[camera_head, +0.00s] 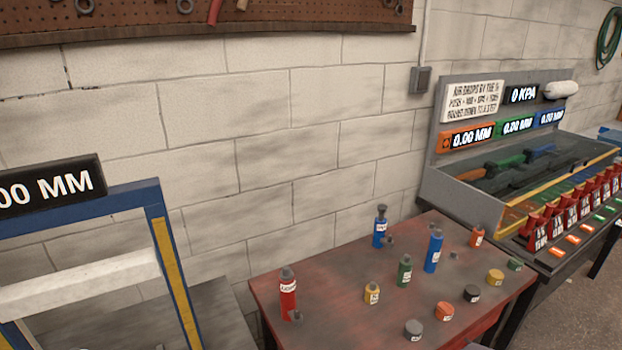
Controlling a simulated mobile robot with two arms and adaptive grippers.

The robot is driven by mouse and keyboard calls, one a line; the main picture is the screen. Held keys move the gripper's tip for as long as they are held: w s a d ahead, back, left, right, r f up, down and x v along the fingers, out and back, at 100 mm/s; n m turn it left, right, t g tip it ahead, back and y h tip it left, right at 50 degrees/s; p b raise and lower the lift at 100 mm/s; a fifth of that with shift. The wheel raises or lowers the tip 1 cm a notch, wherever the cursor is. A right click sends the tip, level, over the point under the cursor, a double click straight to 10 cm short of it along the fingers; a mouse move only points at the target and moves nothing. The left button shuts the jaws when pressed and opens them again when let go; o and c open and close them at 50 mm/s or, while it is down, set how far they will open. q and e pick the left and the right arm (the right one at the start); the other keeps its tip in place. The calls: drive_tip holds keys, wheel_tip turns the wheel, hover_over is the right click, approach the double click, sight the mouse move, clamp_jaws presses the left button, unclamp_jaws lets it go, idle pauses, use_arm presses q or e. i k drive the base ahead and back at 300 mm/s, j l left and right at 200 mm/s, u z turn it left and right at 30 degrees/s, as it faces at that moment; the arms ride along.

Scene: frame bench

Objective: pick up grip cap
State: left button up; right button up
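Several short round caps stand on the red bench (330,290): a grey one (413,330), an orange one (444,311), a black one (472,293), a yellow one (495,277) and a green one (515,265). Their labels are too small to read, so I cannot tell which is the grip cap. Neither of my grippers is in view.
Bottles stand among them: red (288,296), yellow (372,294), green (404,271), blue (433,251), another blue (380,228) and orange (477,237). A blue frame (158,205) is left; a grey console (470,195) with red levers is right. A block wall stands behind.

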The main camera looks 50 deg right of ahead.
sight(516, 263)
drive_tip(key=z, duration=2.8)
drive_tip(key=u, duration=0.45)
drive_tip(key=j+u, duration=0.1)
drive_tip(key=u, duration=0.35)
drive_tip(key=j+u, duration=0.1)
drive_tip(key=u, duration=1.25)
drive_tip(key=i+u, duration=0.1)
drive_tip(key=u, duration=0.35)
drive_tip(key=z, duration=3.35)
